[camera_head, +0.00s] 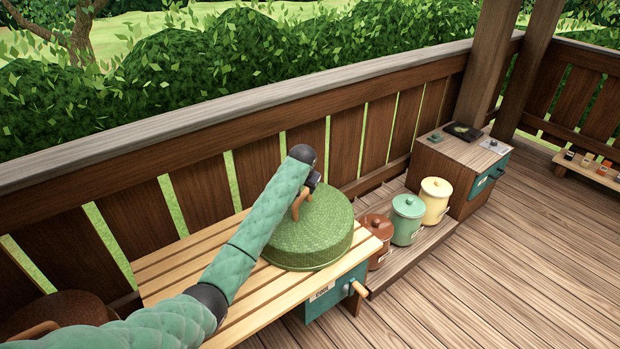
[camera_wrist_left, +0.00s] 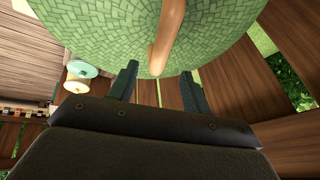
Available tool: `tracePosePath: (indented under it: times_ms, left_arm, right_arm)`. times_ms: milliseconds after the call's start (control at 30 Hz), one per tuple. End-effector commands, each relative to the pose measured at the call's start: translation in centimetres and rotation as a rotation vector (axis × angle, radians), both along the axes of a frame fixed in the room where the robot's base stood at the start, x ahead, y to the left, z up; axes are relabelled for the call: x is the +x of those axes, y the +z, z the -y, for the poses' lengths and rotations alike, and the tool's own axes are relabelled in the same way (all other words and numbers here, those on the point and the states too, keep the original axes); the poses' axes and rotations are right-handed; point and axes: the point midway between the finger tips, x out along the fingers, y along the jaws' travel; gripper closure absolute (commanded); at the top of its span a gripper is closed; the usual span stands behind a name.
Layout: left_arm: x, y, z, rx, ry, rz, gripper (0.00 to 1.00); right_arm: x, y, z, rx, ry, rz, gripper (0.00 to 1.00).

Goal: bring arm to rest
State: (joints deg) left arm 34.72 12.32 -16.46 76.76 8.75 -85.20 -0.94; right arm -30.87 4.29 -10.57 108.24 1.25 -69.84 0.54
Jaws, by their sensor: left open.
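My left arm comes in from the lower left of the head view, above the slatted wooden bench (camera_head: 168,262). A green woven domed lid (camera_head: 322,235) sits on the bench's right part; its wooden handle (camera_head: 298,206) is partly hidden by my arm. My left gripper (camera_head: 313,181) is small and partly hidden, close to the handle. In the left wrist view the gripper (camera_wrist_left: 158,72) is open, its two dark fingers spread on either side of the end of the handle (camera_wrist_left: 168,38), with the woven lid (camera_wrist_left: 95,30) behind. Contact cannot be told. My right gripper is out of view.
Right of the bench, a red-brown canister (camera_head: 377,229), a green one (camera_head: 407,220) and a cream one (camera_head: 434,203) stand on a low shelf. A wooden cabinet (camera_head: 455,160) stands beyond. A railing (camera_head: 215,185) runs behind. A brown round object (camera_head: 65,306) lies lower left. The right-hand floor is clear.

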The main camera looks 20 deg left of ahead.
Motion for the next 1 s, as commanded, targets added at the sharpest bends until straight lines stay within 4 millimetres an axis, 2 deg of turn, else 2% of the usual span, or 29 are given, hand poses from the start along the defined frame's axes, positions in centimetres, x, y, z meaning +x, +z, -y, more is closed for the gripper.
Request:
tracePosePath:
  times_ms: [233, 467, 600, 767, 867, 1000]
  left_arm:
    - [0.7, 0.3, 0.1, -0.003, 0.0, 0.038, 0.52]
    - [2.0, 6.4, 1.4, -0.008, -0.025, 0.214, 0.52]
    - [1.8, 9.9, 2.9, -0.022, -0.042, 0.317, 0.52]
    - [-0.4, 9.2, 4.1, -0.04, -0.054, 0.362, 0.52]
    - [-2.0, 8.0, 4.7, -0.05, -0.058, 0.371, 0.52]
    - [-4.8, 5.3, 5.7, -0.067, -0.064, 0.369, 0.52]
  right_arm:
    - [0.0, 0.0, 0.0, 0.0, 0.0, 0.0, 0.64]
    - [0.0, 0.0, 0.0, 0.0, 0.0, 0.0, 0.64]
    - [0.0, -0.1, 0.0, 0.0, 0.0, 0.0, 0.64]
    - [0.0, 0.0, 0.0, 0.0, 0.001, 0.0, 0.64]
    - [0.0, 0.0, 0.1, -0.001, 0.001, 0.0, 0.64]
    - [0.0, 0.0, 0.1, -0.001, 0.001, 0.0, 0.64]
